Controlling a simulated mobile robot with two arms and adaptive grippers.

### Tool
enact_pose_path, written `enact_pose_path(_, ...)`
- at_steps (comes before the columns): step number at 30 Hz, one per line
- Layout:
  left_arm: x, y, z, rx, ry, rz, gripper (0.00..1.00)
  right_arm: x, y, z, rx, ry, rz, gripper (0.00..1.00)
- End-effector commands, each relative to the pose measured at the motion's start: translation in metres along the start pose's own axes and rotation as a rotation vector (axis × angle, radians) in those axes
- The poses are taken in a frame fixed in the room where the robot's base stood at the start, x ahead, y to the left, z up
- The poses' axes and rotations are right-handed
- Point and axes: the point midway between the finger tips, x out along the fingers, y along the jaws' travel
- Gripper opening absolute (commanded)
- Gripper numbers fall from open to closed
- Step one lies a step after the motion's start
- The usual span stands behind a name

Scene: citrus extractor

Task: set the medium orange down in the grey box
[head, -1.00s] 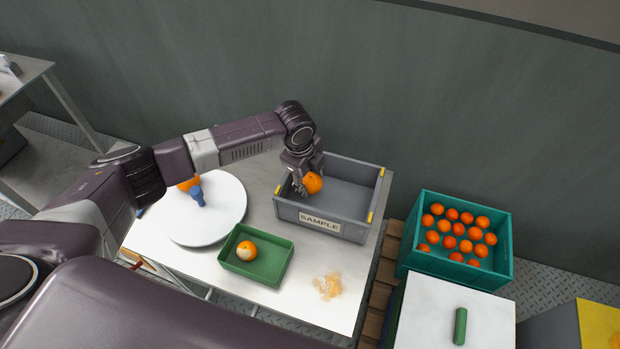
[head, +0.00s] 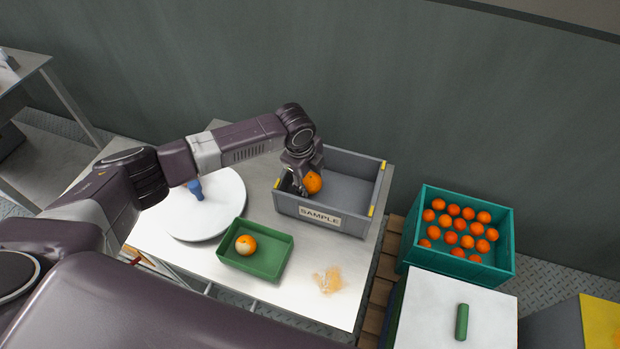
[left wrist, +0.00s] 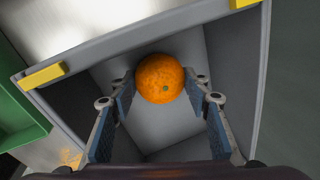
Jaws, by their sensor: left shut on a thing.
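The medium orange (head: 314,183) is held by my left gripper (head: 305,186) inside the left part of the grey box (head: 322,220), which is labelled SAMPLE. In the left wrist view the orange (left wrist: 160,78) sits between the two fingertips (left wrist: 161,88), above the bare grey floor (left wrist: 168,120) of the box. I cannot tell whether the orange touches the floor. My right gripper is not in view.
A green tray (head: 268,264) with a partly pale orange (head: 245,245) stands in front of the box. A white round plate (head: 222,212) with a blue piece (head: 195,189) is at left. A teal crate (head: 460,270) of oranges stands right. Orange residue (head: 328,280) lies on the table.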

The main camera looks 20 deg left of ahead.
Motion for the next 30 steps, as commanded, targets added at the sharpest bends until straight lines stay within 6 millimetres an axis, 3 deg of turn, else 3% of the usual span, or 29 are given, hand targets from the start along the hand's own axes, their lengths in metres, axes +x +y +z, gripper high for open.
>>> enact_pose_path(9, 0.01, 0.002, 0.0, 0.0, 0.001, -0.001, 0.17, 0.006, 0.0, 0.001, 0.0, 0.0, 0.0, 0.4)
enact_pose_path(10, 0.009, 0.002, 0.0, 0.001, 0.0, -0.001, 0.46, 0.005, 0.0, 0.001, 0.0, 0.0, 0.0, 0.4)
enact_pose_path(15, 0.009, 0.002, 0.0, 0.001, 0.0, -0.001, 0.64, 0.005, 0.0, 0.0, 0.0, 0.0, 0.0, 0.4)
enact_pose_path(25, 0.006, 0.002, 0.0, 0.001, 0.0, 0.0, 0.64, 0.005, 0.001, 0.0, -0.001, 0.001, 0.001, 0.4)
enact_pose_path(30, -0.015, 0.001, 0.001, 0.003, -0.001, -0.003, 0.64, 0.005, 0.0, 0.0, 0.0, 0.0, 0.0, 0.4)
